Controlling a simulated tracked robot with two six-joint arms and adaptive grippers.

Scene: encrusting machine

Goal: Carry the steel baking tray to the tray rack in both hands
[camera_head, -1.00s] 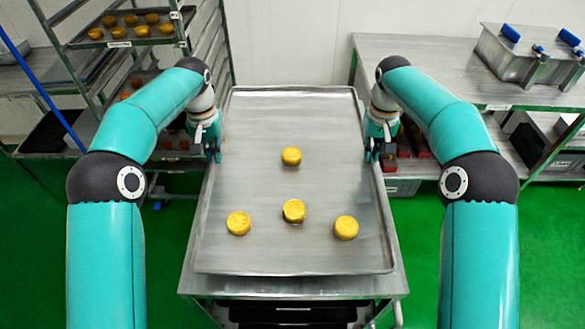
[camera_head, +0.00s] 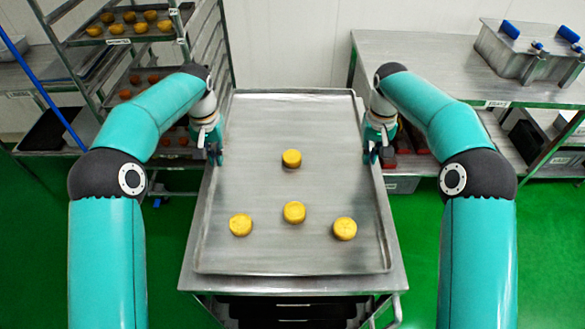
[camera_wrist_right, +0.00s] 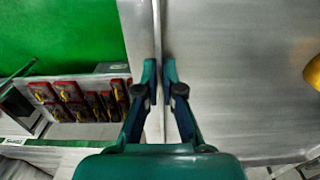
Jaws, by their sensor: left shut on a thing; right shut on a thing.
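The steel baking tray (camera_head: 257,250) is over the steel cart (camera_head: 196,278) in front of me, with several yellow round cakes (camera_head: 294,212) on it. My left gripper (camera_head: 216,156) is shut on the tray's left rim. My right gripper (camera_head: 372,158) is shut on the right rim; in the right wrist view its fingers (camera_wrist_right: 159,80) pinch the rim from both sides. The tray looks level; I cannot tell whether it touches the cart top. The tray rack (camera_head: 118,42) stands at the back left with trays of cakes on its shelves.
A steel table (camera_head: 420,55) with a metal machine part (camera_head: 520,55) on it stands at the right. Red and black items (camera_wrist_right: 75,97) lie on its lower shelf. A blue pole (camera_head: 42,92) leans at the left. Green floor is free on both sides of the cart.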

